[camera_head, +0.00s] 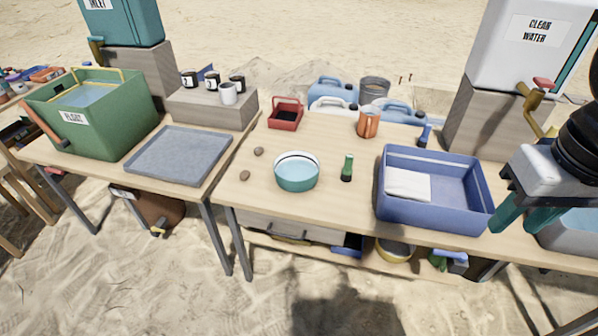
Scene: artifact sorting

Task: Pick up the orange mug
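The orange mug (368,123) stands upright on the wooden table, behind the blue tub and near its back edge. My gripper (528,226) hangs at the right of the picture, over the right end of the table. Its two teal fingers are apart with nothing seen between them. It is well to the right of the mug and nearer the camera, not touching it.
The blue tub (440,212) with a folded white cloth (408,185) lies between my gripper and the mug. A dark blue bottle (425,135) stands right of the mug, blue-and-white jugs (333,92) behind. A green bottle (347,168) and teal bowl (297,176) stand in front.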

